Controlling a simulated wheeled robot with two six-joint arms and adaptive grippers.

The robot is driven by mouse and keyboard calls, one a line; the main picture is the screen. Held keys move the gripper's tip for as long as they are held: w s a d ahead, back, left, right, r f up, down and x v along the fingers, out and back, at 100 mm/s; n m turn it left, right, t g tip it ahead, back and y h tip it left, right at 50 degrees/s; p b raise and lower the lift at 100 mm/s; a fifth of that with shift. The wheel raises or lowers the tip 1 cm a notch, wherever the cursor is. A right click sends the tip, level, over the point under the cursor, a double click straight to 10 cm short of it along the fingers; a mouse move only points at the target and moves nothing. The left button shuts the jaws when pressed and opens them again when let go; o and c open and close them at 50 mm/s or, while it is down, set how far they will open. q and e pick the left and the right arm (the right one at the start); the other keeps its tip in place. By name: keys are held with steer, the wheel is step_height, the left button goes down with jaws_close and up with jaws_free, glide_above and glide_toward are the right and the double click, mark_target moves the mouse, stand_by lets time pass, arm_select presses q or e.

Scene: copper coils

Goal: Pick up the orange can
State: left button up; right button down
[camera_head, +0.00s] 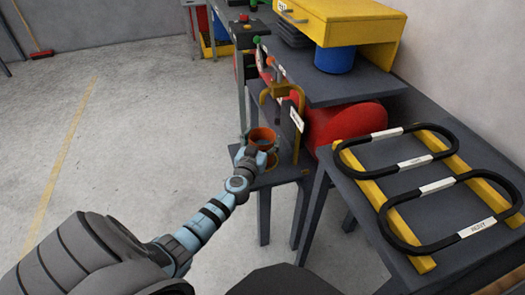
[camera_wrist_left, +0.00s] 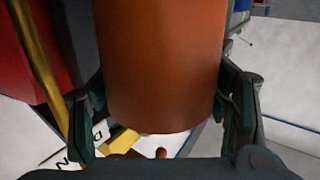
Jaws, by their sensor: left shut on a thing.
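The orange can (camera_head: 262,136) shows in the head view at the end of my left arm, over a small dark table. In the left wrist view the can (camera_wrist_left: 160,65) fills the middle, upright between the fingers. My left gripper (camera_head: 259,150) is shut on the can, with one finger on each side of it in the left wrist view (camera_wrist_left: 160,115). The can's underside is hidden in the head view, so I cannot tell whether it touches the table. My right gripper is not in view.
The small dark table (camera_head: 286,174) stands beside a yellow hooked frame (camera_head: 284,90) and a large red rounded object (camera_head: 345,122). A nearer table (camera_head: 375,185) on the right carries black loops on yellow bars. Open concrete floor (camera_head: 140,130) lies to the left.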

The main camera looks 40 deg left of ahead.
arm_select(q)
steer(key=c, duration=0.7)
steer(key=shift+r, duration=0.1)
